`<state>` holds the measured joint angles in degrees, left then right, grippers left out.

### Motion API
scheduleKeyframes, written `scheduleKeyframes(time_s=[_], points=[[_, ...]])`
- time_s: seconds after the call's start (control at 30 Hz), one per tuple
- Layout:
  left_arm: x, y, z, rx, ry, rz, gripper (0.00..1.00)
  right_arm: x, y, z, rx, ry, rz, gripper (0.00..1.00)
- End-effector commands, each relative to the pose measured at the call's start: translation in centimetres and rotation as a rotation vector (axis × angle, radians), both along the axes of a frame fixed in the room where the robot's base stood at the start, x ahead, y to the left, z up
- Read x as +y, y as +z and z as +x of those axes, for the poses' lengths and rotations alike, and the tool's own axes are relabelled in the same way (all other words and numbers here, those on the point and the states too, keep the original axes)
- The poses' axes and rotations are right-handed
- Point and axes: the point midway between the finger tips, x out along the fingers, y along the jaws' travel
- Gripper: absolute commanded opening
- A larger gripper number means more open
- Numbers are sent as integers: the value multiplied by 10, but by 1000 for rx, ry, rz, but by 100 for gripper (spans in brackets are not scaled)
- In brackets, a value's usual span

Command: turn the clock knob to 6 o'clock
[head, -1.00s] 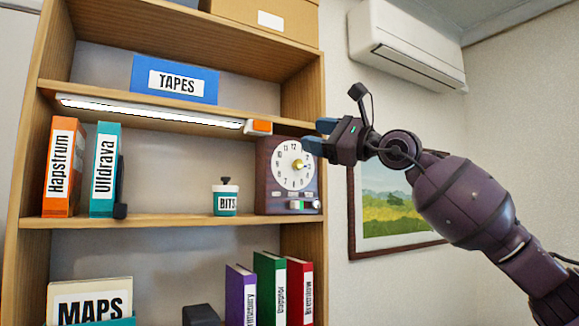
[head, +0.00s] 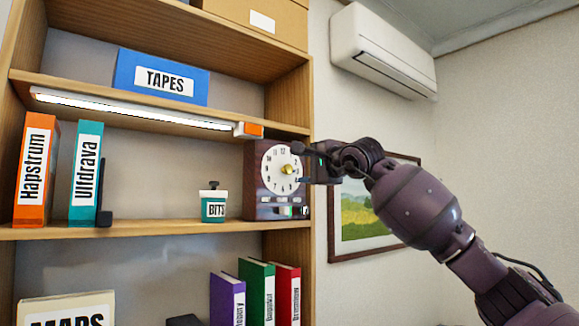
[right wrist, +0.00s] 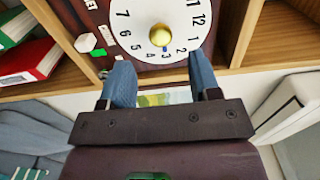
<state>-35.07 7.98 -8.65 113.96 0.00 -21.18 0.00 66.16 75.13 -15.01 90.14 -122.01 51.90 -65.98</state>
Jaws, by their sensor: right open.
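The clock (head: 262,190) is a dark brown box with a white dial, standing at the right end of the middle shelf. Its round yellow knob (head: 288,169) is at the dial's centre and also shows in the right wrist view (right wrist: 160,36). A small dark mark by the knob seems to point towards 3. My right gripper (head: 305,167) is at the clock's right side. In the right wrist view the two blue fingers of this gripper (right wrist: 160,60) are apart and empty, in front of the dial's 3 side, with the knob beyond them. My left gripper is not in view.
A teal BITS jar (head: 214,204) stands left of the clock. A light bar (head: 140,110) with an orange end runs under the shelf above. Several binders (head: 255,290) stand on the shelf below. A framed picture (head: 340,255) hangs on the wall behind my right arm.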

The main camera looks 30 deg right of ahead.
Motion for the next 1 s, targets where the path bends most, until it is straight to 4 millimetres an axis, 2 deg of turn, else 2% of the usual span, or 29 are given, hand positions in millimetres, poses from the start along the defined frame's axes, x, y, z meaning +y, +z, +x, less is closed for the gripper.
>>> scheduleKeyframes(time_s=[0.2,0.4,0.83,1.0], points=[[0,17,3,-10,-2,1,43,4,3,37,0,1,3,57],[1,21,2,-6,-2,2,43,5,2,59,0,1,2,57],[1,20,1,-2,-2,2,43,5,0,67,0,0,1,57],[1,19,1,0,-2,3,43,5,0,67,0,0,1,32]])
